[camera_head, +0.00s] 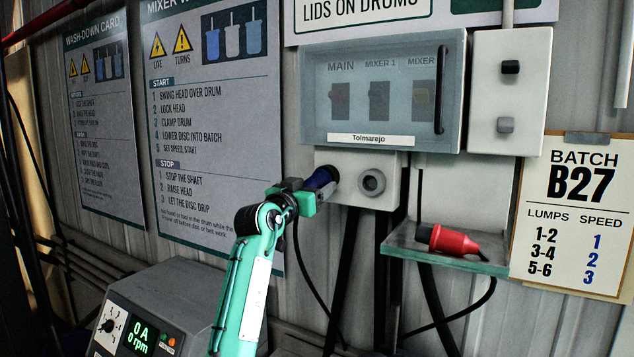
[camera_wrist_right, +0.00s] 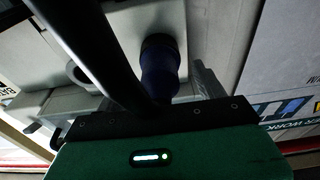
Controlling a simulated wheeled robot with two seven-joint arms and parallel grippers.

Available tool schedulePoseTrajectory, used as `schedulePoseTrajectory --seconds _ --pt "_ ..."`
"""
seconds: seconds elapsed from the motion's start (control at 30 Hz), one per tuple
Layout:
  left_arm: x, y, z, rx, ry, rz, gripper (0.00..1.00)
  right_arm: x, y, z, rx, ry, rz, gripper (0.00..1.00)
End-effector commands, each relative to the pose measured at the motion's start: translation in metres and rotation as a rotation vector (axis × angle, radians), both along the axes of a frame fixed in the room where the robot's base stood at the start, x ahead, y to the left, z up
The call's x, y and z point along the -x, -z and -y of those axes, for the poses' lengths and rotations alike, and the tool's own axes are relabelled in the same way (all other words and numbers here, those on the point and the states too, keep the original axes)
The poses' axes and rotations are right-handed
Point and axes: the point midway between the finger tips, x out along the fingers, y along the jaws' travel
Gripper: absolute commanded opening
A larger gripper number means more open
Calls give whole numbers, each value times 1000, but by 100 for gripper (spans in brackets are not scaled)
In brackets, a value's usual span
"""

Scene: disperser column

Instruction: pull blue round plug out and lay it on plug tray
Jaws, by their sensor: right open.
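The blue round plug (camera_head: 321,178) sits in the left socket of the pale socket box (camera_head: 352,160) under the switch cabinet. It also shows in the wrist view (camera_wrist_right: 161,72), its far end against the box face. My right gripper (camera_head: 308,196) is open at the near end of the plug. In the wrist view the plug appears between its fingers; I cannot tell whether they touch it. The plug tray (camera_head: 408,247) is a shelf right of and below the box. A red plug (camera_head: 453,241) with a cable lies on it. My left gripper is not in view.
An empty grey round socket (camera_head: 372,182) is just right of the blue plug. The clear-covered switch cabinet (camera_head: 382,90) is above. A control unit with a green display (camera_head: 140,337) stands at lower left.

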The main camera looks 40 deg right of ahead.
Motion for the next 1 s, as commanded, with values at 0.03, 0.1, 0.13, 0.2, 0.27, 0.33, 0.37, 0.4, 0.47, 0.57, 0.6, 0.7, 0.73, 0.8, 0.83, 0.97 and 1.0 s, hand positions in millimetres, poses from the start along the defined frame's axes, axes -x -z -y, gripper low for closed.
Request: schedulePoseTrajectory --seconds 0.03,0.1,0.13,0.2,0.27,0.33,0.37,0.4,0.47,0.57,0.6,0.7,0.73,0.8,0.83,0.97,1.0 --pt "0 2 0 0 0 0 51 0 1 0 1 0 0 71" --pt "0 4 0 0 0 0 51 0 1 0 1 1 0 71" --pt "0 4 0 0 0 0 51 1 1 0 1 1 0 71" --pt "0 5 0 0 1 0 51 1 0 0 0 1 0 71" --pt "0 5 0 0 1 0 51 1 0 0 0 1 0 71" --pt "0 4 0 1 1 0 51 1 0 0 0 1 0 71" --pt "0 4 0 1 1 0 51 0 0 0 0 1 0 71" --pt "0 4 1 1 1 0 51 0 0 0 0 0 0 71" --pt "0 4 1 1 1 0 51 0 0 0 0 0 0 71" --pt "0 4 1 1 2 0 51 0 0 0 0 0 0 71" --pt "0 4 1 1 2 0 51 0 0 0 0 0 0 71" --pt "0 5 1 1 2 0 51 0 0 0 0 0 0 71" --pt "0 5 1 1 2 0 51 0 0 0 0 0 0 71" --pt "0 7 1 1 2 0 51 0 1 0 0 0 0 71" --pt "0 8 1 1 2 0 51 0 1 0 0 1 0 71" --pt "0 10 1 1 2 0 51 0 1 0 1 0 0 71" --pt "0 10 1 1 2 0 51 0 0 0 1 0 0 71"
